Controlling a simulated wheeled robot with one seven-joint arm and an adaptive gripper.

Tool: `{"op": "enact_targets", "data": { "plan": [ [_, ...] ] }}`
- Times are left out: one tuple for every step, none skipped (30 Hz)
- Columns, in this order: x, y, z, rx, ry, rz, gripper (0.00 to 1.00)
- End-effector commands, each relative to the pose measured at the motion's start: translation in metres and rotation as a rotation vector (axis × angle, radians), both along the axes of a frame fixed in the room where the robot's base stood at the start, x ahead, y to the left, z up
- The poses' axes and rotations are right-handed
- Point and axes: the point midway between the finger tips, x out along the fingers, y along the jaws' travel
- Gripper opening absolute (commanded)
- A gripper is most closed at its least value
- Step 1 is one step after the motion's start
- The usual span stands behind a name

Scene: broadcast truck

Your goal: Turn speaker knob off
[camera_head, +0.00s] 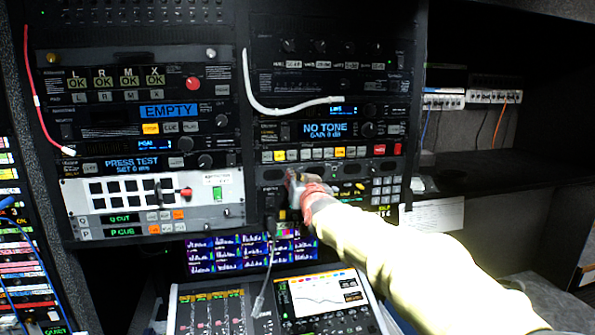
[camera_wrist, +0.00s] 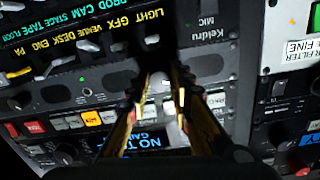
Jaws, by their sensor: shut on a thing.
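My gripper (camera_head: 300,190) reaches the dark intercom panel (camera_head: 350,189) in the lower part of the right rack. In the wrist view my gripper (camera_wrist: 160,92) has its two fingers close together at the panel face, shut on a small pale knob (camera_wrist: 159,82). The fingers cover most of this knob, and I cannot read a speaker label or see which way it points. The panel's lettering appears upside down in the wrist view, with the words MIC and Keldru beside the fingers.
A row of coloured buttons (camera_head: 320,153) lies just above the panel. A white panel with a keypad (camera_head: 150,200) is to the left. A mixing console (camera_head: 270,305) stands below, and a cable (camera_head: 270,265) hangs in front. A dark shelf bay (camera_head: 485,190) opens at the right.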

Motion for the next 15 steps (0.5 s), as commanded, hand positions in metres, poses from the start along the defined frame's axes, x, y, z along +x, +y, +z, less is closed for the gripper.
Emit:
{"op": "enact_targets", "data": {
  "plan": [
    [0.0001, 0.0005, -0.0001, -0.043, -0.007, 0.001, 0.00],
    [0.0001, 0.0004, -0.0005, -0.070, -0.015, 0.001, 0.00],
    [0.0002, 0.0004, -0.0010, -0.106, -0.024, 0.001, 0.00],
    [0.0002, 0.0005, -0.0013, -0.133, -0.032, 0.001, 0.00],
    [0.0002, 0.0004, -0.0014, -0.160, -0.040, 0.001, 0.00],
    [0.0003, 0.0004, -0.0012, -0.196, -0.052, 0.001, 0.00],
    [0.0003, 0.0003, -0.0013, -0.224, -0.059, 0.001, 0.00],
    [0.0003, 0.0003, -0.0014, -0.251, -0.067, 0.002, 0.00],
    [0.0003, 0.0003, -0.0015, -0.288, -0.077, 0.001, 0.00],
    [0.0003, 0.0003, -0.0016, -0.316, -0.086, 0.001, 0.00],
    [0.0003, 0.0002, -0.0017, -0.343, -0.094, 0.001, 0.00],
    [0.0003, 0.0002, -0.0021, -0.380, -0.104, 0.001, 0.00],
    [0.0003, 0.0003, -0.0025, -0.407, -0.112, 0.002, 0.00],
    [0.0003, 0.0003, -0.0029, -0.435, -0.119, 0.003, 0.00],
    [0.0003, 0.0003, -0.0031, -0.472, -0.129, 0.002, 0.00]
  ]
}}
